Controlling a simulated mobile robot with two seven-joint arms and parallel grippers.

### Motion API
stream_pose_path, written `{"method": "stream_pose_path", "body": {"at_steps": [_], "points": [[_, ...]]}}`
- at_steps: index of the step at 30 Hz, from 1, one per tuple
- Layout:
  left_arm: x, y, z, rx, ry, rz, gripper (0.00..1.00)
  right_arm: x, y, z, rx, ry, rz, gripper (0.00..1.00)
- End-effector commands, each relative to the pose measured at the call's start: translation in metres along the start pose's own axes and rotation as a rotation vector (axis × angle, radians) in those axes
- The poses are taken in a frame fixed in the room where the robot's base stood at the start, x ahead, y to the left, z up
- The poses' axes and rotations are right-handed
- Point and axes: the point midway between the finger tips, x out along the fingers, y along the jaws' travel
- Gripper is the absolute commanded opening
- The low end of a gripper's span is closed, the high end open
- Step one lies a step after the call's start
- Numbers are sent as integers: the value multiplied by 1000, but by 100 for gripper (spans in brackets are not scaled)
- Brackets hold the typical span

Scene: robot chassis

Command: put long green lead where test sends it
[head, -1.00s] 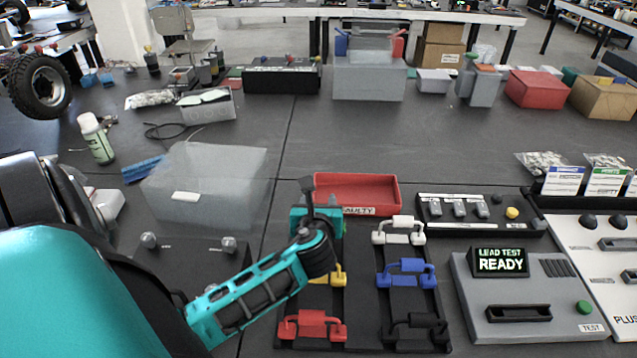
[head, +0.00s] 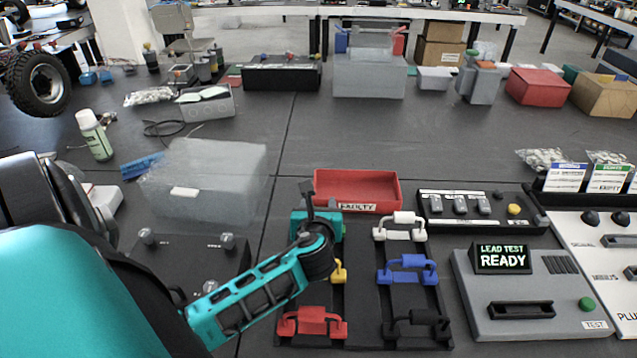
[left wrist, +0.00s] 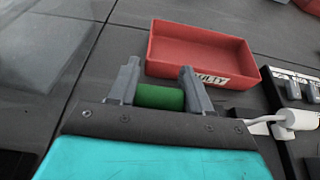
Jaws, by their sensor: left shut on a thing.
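The long green lead (left wrist: 160,97) lies between the two fingers of my left gripper (left wrist: 160,82) in the left wrist view. The gripper is shut on it. In the head view my left gripper (head: 318,222) is over the far end of the left row of the lead rack, and it hides the green lead. The grey lead tester (head: 535,290) at the right reads "LEAD TEST READY"; its dark slot (head: 520,311) looks empty and a green button (head: 586,304) sits beside it. The red FAULTY tray (head: 358,187) is empty, just beyond the gripper. My right gripper is not in view.
The rack also holds red (head: 312,323), yellow (head: 339,271), white (head: 400,226), blue (head: 407,268) and black (head: 417,324) leads. A black panel with a yellow knob (head: 513,209) stands behind the tester. A translucent box (head: 205,180) is at left.

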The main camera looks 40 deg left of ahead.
Motion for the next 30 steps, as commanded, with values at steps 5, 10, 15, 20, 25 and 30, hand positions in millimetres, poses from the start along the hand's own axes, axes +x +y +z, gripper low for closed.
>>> {"method": "stream_pose_path", "body": {"at_steps": [5, 10, 15, 20, 25, 30], "points": [[2, 0, -5, 2, 0, 0, 18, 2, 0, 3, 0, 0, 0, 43], [2, 0, -6, 2, 0, 0, 57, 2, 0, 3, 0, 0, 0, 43], [2, 0, -6, 1, 0, 0, 73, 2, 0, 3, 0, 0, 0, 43], [2, 0, -6, 1, 0, 0, 78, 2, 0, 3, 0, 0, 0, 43], [1, 0, -4, 1, 0, 0, 78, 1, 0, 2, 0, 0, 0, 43], [-6, 0, 16, 0, -3, -1, 78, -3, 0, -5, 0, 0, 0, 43]]}}
